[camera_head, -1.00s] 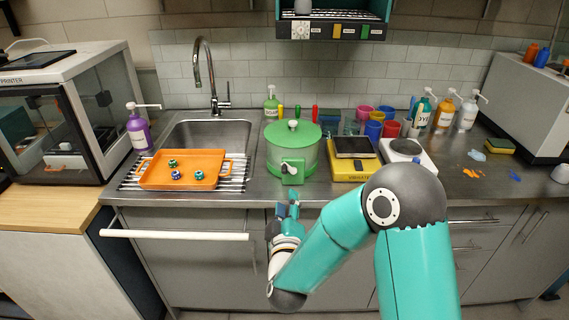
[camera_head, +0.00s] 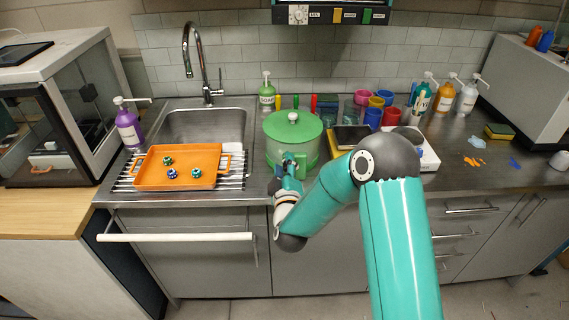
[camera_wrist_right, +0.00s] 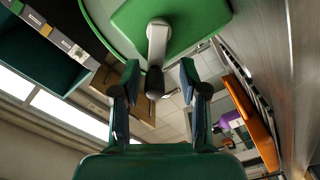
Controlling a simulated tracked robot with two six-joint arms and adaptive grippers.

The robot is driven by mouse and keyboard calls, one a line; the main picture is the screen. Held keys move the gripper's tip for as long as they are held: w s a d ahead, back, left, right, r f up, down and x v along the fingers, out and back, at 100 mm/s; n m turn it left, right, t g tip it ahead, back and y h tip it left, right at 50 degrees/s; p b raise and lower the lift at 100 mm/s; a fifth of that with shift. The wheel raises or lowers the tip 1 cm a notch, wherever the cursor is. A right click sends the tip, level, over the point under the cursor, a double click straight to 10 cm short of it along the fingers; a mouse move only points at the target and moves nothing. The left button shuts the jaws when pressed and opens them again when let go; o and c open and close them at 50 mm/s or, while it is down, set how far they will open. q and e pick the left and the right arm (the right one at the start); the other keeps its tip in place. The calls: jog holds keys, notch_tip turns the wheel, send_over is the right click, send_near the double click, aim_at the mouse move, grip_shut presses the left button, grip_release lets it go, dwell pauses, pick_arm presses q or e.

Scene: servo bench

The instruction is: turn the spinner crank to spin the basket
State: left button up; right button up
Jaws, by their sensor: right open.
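The green spinner (camera_head: 308,130), with a round lid and white top knob, stands on the counter right of the sink. In the right wrist view its green housing (camera_wrist_right: 185,18) carries a crank (camera_wrist_right: 157,42), a pale arm ending in a dark handle (camera_wrist_right: 154,82). My right gripper (camera_head: 288,158) is at the spinner's front and hides most of the crank in the head view. In the right wrist view the right gripper (camera_wrist_right: 158,72) is open, and the dark handle appears between its two fingers, not gripped. My left gripper is not in view.
An orange tray (camera_head: 180,180) with small balls sits on a rack to the left, beside a purple bottle (camera_head: 127,128). A yellow device (camera_head: 333,148) is close on the spinner's right. Cups and bottles line the back. The counter's front edge lies below my gripper.

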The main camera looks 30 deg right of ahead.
jog(key=shift+s+d, duration=0.1)
jog(key=shift+s+d, duration=0.1)
jog(key=shift+s, duration=0.05)
jog(key=c, duration=0.4)
grip_shut()
jog(key=shift+d+r, duration=0.15)
jog(key=shift+r, duration=0.1)
dwell(0.9)
